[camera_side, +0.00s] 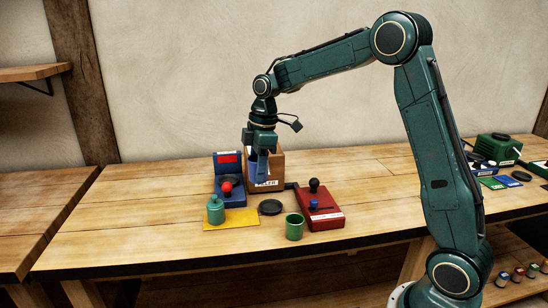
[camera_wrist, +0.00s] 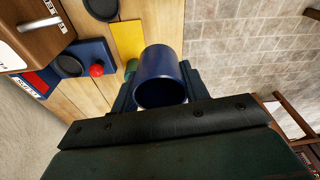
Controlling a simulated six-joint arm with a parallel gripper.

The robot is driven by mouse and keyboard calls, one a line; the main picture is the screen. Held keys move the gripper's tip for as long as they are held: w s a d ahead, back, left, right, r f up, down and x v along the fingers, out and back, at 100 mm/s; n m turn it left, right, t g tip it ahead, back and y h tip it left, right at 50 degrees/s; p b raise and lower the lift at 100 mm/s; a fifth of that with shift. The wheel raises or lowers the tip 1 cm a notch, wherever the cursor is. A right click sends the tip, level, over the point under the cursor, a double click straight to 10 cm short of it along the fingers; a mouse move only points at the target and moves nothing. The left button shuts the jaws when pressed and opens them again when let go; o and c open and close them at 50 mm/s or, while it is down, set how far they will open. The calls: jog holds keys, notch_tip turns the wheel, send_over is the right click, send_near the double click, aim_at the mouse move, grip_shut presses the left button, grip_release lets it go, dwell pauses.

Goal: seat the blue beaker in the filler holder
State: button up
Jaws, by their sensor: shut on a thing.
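My gripper (camera_side: 260,160) is shut on the blue beaker (camera_wrist: 161,68). The wrist view shows the beaker between the fingers, with its open mouth towards the camera. In the side view the gripper hangs in front of the brown filler box (camera_side: 273,161) and hides part of it and of the beaker. The filler box also shows at the upper left in the wrist view (camera_wrist: 25,45), with a metal rod on it, apart from the beaker. I cannot clearly make out the filler's holder.
A blue scale-like unit (camera_side: 222,170) with a red knob stands left of the filler. A green canister (camera_side: 215,211) sits on a yellow mat (camera_side: 243,217). A black disc (camera_side: 270,207), a green cup (camera_side: 294,228) and a red unit (camera_side: 321,215) with a black knob stand nearby.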

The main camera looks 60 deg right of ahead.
jog(key=w+d+f+m+h, duration=0.1)
jog(key=w+d+f+m, duration=0.3)
jog(key=d+f+m, duration=0.6)
jog(key=shift+w+d+f+m+t+h, duration=0.2)
jog(key=shift+d+f+m+t+h, duration=0.15)
jog(key=shift+d+m, duration=0.7)
jog(key=shift+a+f, duration=0.15)
jog(key=shift+a, duration=0.05)
jog(key=shift+f, duration=2.75)
jog(key=shift+f, duration=0.5)
jog(key=o, duration=0.8)
jog(key=shift+c, duration=0.2)
jog(key=shift+r, duration=0.15)
notch_tip(320, 180, up, 11)
jog(key=s, duration=0.1)
jog(key=shift+s+a+f, duration=0.15)
jog(key=shift+s+f, duration=0.05)
jog(key=shift+s, duration=0.1)
